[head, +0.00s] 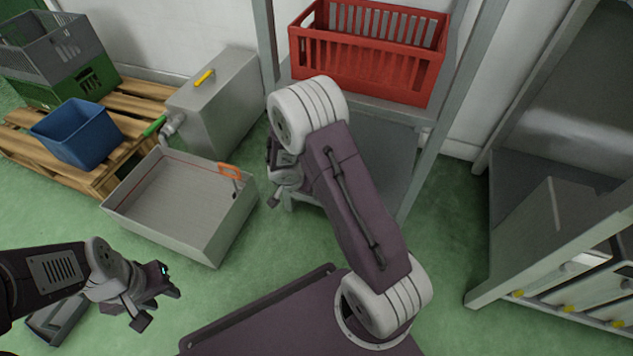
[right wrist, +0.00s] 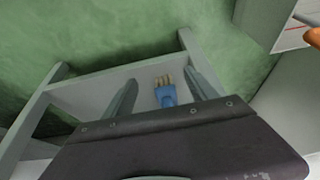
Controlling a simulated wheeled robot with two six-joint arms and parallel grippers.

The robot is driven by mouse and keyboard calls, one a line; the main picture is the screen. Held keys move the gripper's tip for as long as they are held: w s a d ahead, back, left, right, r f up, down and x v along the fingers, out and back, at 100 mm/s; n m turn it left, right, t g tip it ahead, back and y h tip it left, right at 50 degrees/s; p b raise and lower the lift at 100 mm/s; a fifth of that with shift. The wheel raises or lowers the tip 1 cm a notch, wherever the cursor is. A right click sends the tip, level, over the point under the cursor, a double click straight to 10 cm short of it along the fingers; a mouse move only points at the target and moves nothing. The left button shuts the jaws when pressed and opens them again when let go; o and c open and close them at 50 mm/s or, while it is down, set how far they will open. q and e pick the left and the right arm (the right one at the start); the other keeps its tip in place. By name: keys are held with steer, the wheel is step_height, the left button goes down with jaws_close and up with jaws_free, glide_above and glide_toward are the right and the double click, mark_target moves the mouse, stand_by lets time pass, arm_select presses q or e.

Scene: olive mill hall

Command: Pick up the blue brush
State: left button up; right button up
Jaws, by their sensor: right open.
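The blue brush (right wrist: 166,96), with pale bristles, lies on a light grey shelf (right wrist: 88,92) in the right wrist view. It shows between the two spread fingers of my right gripper (right wrist: 160,76), which is open and empty; I cannot tell how far the brush is from them. In the head view my right gripper (head: 270,178) is partly hidden by its own arm, beside the grey rack, and the brush does not show. My left gripper (head: 160,307) is at the lower left, with its fingers apart and nothing between them, over the green floor.
A red crate (head: 365,68) sits on the rack's upper shelf. A grey metal tray (head: 160,225) with an orange handle stands left of my right gripper. A blue bin (head: 78,135) stands on a wooden pallet (head: 135,105). A grey bench (head: 560,250) is on the right.

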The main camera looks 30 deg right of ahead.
steer(key=w+d, duration=0.2)
steer(key=d, duration=0.1)
steer(key=w+d, duration=0.3)
steer(key=shift+w+d+r, duration=0.15)
steer(key=shift+w+d, duration=0.2)
steer(key=shift+d, duration=0.05)
steer(key=shift+w+d+r+p, duration=0.35)
steer(key=shift+w+d+p, duration=0.15)
steer(key=shift+p, duration=0.7)
steer(key=shift+w+d+f, duration=0.15)
steer(key=shift+w+d, duration=0.1)
steer(key=shift+w+d+f, duration=0.1)
steer(key=shift+d+f, duration=0.05)
steer(key=shift+d, duration=0.05)
steer(key=shift+w+d+r+p, duration=0.2)
steer(key=shift+w+d+p, duration=0.1)
steer(key=shift+p, duration=0.6)
steer(key=b+x, duration=0.1)
steer(key=x, duration=0.1)
steer(key=b+x, duration=0.1)
steer(key=x, duration=0.2)
steer(key=shift+s+f, duration=0.15)
steer(key=shift+f, duration=0.2)
steer(key=shift+r, duration=0.1)
jaws_close()
